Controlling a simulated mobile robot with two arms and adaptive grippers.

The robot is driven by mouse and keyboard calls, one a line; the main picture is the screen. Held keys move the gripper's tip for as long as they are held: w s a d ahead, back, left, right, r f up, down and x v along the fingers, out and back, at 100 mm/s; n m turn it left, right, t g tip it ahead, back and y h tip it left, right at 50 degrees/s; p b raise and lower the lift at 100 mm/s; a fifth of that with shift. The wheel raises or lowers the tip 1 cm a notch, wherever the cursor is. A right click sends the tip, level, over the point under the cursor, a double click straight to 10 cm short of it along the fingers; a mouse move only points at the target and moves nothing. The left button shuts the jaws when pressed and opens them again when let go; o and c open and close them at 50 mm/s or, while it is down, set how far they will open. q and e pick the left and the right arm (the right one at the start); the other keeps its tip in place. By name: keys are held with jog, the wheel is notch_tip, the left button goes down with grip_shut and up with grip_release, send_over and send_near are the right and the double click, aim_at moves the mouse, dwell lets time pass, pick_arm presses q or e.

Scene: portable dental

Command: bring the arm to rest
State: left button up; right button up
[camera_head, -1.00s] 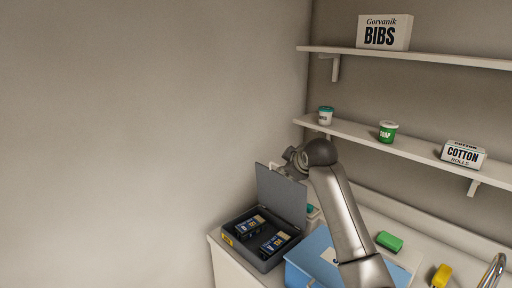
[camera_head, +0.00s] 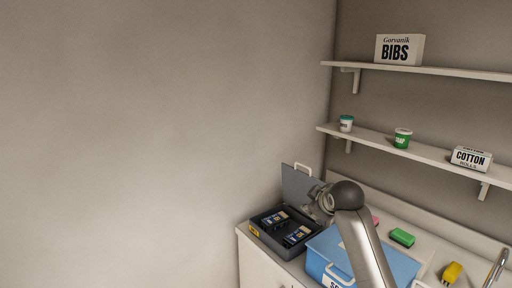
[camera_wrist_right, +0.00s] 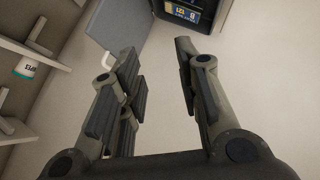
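My right gripper (camera_head: 318,205) is in front of the raised lid of the grey case, at the top of my arm. In the right wrist view the same gripper (camera_wrist_right: 160,75) has its two fingers spread apart with nothing between them. The open grey case (camera_head: 267,238) stands at the left end of the counter, with dark labelled packs (camera_head: 298,236) inside. Its lid (camera_head: 297,185) stands up at the back. Part of the case (camera_wrist_right: 222,14) also shows beyond the fingers. My left gripper is not in view.
A blue box (camera_head: 318,262) stands right of the case, partly behind my arm. A green sponge (camera_head: 402,238) and a yellow item (camera_head: 452,272) lie on the counter near the tap (camera_head: 496,268). Two shelves above hold a bibs box (camera_head: 399,50), tubs (camera_head: 402,138) and a cotton box (camera_head: 471,158).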

jog(key=s+d+f+m+g, duration=0.1)
jog(key=s+f+m+g, duration=0.25)
jog(key=s+f, duration=1.65)
jog(key=s+d+f+m+g+h, duration=0.1)
jog(key=s+f+m+g, duration=0.15)
jog(key=s, duration=1.25)
jog(key=s+d+f+m+g, duration=0.1)
jog(key=s+d+f+m, duration=0.15)
jog(key=s, duration=1.15)
notch_tip(320, 180, down, 30)
jog(key=s+a+g+b, duration=0.1)
jog(key=s+b, duration=0.1)
jog(key=b, duration=0.1)
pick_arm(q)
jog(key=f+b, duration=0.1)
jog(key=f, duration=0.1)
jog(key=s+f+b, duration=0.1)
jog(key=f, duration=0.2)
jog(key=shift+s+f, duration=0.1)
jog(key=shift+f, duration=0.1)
pick_arm(e)
jog(key=s+d+f+g, duration=0.1)
jog(key=s+d+f, duration=0.2)
jog(key=s+f, duration=1.4)
jog(key=shift+f+n+g, duration=0.3)
jog(key=shift+f+n, duration=0.05)
jog(key=shift+f, duration=0.3)
